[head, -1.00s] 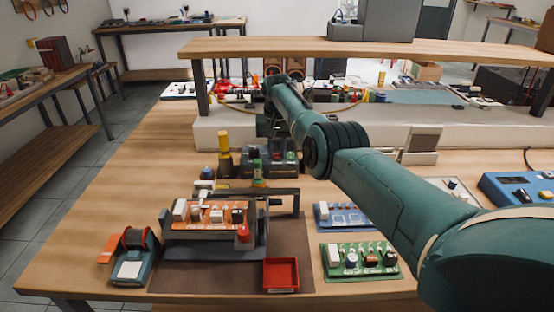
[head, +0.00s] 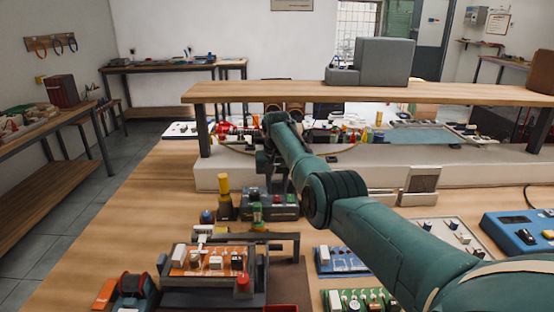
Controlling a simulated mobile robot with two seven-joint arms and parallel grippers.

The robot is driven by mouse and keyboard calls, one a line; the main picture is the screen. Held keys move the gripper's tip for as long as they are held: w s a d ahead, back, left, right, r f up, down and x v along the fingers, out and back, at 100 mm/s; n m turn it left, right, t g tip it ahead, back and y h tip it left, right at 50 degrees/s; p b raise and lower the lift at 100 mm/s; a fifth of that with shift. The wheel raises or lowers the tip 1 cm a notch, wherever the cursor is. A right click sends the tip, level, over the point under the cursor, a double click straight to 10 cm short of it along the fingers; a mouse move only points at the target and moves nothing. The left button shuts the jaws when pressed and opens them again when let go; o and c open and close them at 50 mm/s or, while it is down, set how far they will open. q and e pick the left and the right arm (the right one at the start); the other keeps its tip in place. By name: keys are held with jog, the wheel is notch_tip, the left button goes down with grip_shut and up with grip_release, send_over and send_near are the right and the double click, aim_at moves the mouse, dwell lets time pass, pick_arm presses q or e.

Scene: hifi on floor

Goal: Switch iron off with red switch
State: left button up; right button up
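A dark station box (head: 284,211) with small green and red spots on its front stands on the bench. The red spot (head: 291,198) at its right side looks like the red switch; its position is too small to read. A yellow-handled tool, likely the iron (head: 223,184), stands upright in a dark holder left of the box. My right arm reaches in from the right, and my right gripper (head: 269,172) hangs pointing down just above or behind the box. Its fingers are dark and small, and contact is unclear. My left gripper is out of view.
In front are an orange circuit board (head: 208,262) in a frame, a solder spool (head: 132,285) and a blue board (head: 340,261). A raised wooden shelf (head: 300,92) spans behind. The bench's left part is bare.

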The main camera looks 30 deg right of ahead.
notch_tip(320, 180, up, 11)
jog(key=s, duration=0.1)
jog(key=shift+a, duration=0.4)
jog(key=shift+s, duration=0.15)
